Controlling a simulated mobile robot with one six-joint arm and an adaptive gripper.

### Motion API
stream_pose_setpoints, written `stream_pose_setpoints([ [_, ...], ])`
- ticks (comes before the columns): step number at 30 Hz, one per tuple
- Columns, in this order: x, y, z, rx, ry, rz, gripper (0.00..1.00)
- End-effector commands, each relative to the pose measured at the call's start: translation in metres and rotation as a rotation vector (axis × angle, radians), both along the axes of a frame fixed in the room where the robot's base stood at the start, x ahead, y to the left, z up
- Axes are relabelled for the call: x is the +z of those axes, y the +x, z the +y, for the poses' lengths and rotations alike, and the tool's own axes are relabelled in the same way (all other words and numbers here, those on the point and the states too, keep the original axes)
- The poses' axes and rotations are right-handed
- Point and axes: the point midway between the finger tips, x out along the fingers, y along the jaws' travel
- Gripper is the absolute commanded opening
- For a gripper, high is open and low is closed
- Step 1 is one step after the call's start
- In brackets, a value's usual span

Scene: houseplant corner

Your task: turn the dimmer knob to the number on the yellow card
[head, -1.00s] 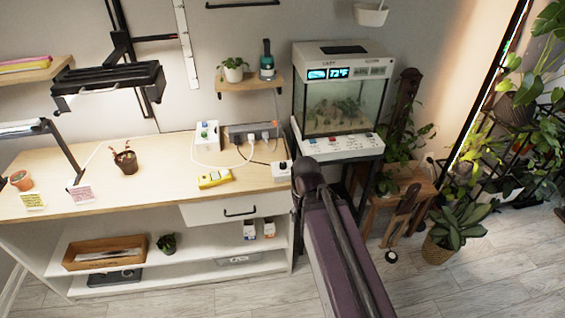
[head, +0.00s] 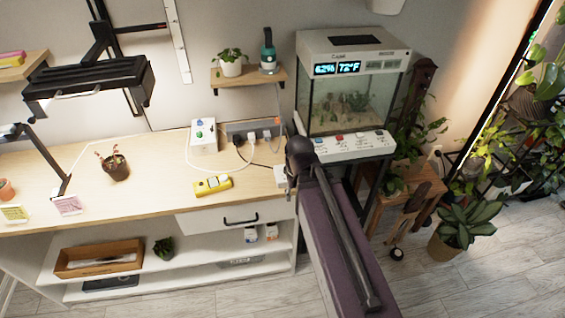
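A yellow card (head: 14,214) stands at the bench's left front edge; its writing is too small to read. I cannot tell for certain which device carries the dimmer knob. A white box (head: 203,146) with a green and a blue control stands at the back of the bench. A small white box (head: 280,174) at the bench's right end is partly hidden by my arm. My arm rises from the bottom, and its bend is in front of the gap between bench and tank. My gripper's fingers do not show; they are hidden behind or below the arm.
A pink card (head: 67,205), a yellow device (head: 212,186) and a potted plant (head: 116,168) are on the bench. A power strip (head: 252,128) with cables lies behind. A glass tank (head: 345,98) stands right of my arm. The bench's middle front is clear.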

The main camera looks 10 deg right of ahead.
Motion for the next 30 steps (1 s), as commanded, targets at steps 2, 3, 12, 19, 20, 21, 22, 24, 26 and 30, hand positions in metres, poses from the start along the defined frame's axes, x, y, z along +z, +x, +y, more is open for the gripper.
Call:
stream_pose_setpoints([
  [2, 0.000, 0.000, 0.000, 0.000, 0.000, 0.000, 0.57],
  [3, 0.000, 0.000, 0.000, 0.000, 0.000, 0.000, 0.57],
  [12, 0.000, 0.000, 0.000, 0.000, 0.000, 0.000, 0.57],
  [19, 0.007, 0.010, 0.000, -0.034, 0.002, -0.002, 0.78],
  [20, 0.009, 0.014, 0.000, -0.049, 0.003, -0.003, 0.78],
  [21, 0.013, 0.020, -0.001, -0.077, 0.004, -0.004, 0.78],
  [22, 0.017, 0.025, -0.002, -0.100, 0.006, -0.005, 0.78],
  [24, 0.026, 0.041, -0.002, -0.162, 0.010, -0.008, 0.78],
  [26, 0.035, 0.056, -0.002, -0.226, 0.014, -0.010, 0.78],
  [30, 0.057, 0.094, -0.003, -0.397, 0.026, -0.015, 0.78],
])
